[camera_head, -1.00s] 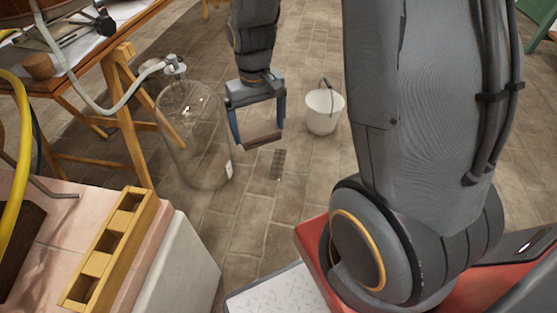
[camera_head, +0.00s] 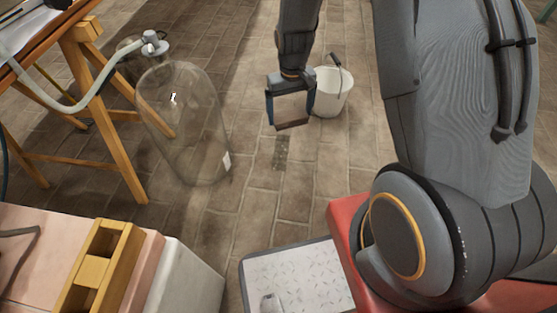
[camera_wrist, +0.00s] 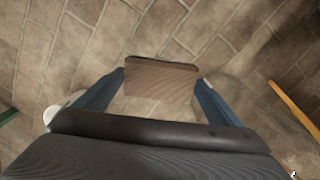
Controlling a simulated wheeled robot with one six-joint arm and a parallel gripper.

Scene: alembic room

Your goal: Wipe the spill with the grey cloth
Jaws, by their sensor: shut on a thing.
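My gripper (camera_head: 290,120) is shut on a flat, grey-brown piece (camera_head: 292,125) that looks like the grey cloth. It spans the two blue fingers and hangs above the floor. In the wrist view the cloth (camera_wrist: 162,78) shows as a ribbed block with a dark edge between the fingertips (camera_wrist: 160,84). The spill (camera_head: 282,152) is a small dark, speckled patch on the brick floor, just below the gripper in the head view. The cloth appears apart from it. I cannot make out the spill in the wrist view.
A white bucket (camera_head: 334,92) stands close to the right of my gripper. A large glass jar (camera_head: 186,125) stands to the left, beside a wooden trestle (camera_head: 105,110). A yellow wooden rack (camera_head: 98,268) is at the lower left. Floor around the spill is clear.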

